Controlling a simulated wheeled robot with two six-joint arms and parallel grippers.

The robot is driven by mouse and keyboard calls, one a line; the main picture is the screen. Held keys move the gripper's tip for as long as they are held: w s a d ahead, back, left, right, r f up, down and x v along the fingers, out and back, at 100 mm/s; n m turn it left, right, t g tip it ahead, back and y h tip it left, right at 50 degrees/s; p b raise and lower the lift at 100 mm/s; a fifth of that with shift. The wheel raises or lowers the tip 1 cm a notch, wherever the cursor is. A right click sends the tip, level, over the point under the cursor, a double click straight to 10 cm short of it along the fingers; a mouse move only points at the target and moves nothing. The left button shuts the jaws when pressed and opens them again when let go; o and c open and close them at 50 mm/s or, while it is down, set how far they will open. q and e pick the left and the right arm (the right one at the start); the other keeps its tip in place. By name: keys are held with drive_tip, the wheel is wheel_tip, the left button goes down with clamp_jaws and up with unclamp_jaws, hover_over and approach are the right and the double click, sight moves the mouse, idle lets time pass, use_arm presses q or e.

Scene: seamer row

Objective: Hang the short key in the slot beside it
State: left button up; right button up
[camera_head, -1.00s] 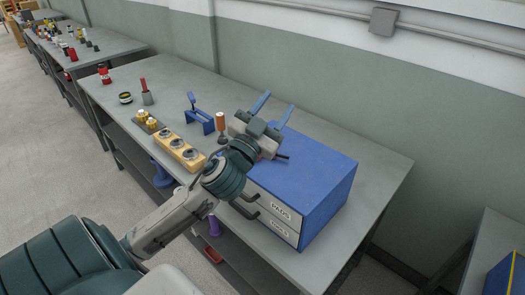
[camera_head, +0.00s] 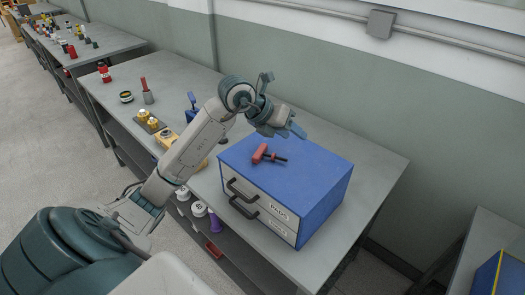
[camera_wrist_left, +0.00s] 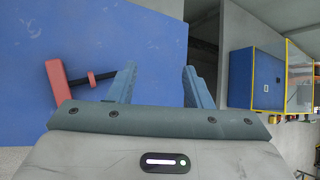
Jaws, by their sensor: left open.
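A key with a red handle and a dark shaft (camera_head: 261,154) lies on top of the blue drawer cabinet (camera_head: 318,172). I cannot tell whether it is the short one. In the left wrist view the key (camera_wrist_left: 58,84) is left of the fingers, apart from them. My left gripper (camera_head: 297,126) is open and empty, raised at the cabinet's back edge; its two blue fingers (camera_wrist_left: 158,70) stand apart in the wrist view. A small blue stand (camera_head: 191,100) on the bench is mostly hidden behind my arm. No slot can be made out. My right gripper is out of view.
The cabinet has drawers with black handles (camera_head: 243,190). Several small parts, including a red-topped one (camera_head: 146,92), stand on the bench to the left. A wooden block (camera_head: 165,137) is partly covered by my arm. The bench right of the cabinet (camera_head: 375,180) is clear.

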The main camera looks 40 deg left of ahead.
use_arm(q)
drive_tip(key=s+a+n+g+y, duration=0.25)
drive_tip(key=a+y, duration=0.25)
drive_tip(key=a, duration=0.5)
drive_tip(key=b, duration=0.3)
hover_over(263, 146)
drive_tip(key=s, duration=0.3)
drive_tip(key=shift+g+y, duration=0.3)
drive_tip(key=shift+g, duration=0.05)
drive_tip(key=f, duration=0.5)
drive_tip(key=shift+w+a+f, duration=0.1)
drive_tip(key=shift+w+a, duration=0.1)
drive_tip(key=shift+w, duration=0.05)
drive_tip(key=shift+w+f, duration=0.2)
drive_tip(key=shift+w+f+m+p, duration=0.1)
drive_tip(key=shift+f+m+p, duration=0.15)
drive_tip(key=shift+p, duration=0.2)
drive_tip(key=p+x, duration=0.2)
drive_tip(key=x, duration=0.1)
drive_tip(key=shift+d+f, duration=0.15)
drive_tip(key=shift+d, duration=0.25)
drive_tip(key=shift+w+a+f, duration=0.1)
drive_tip(key=shift+w+f, duration=0.15)
drive_tip(key=shift+f, duration=0.4)
clamp_jaws()
drive_tip(key=shift+r, duration=0.1)
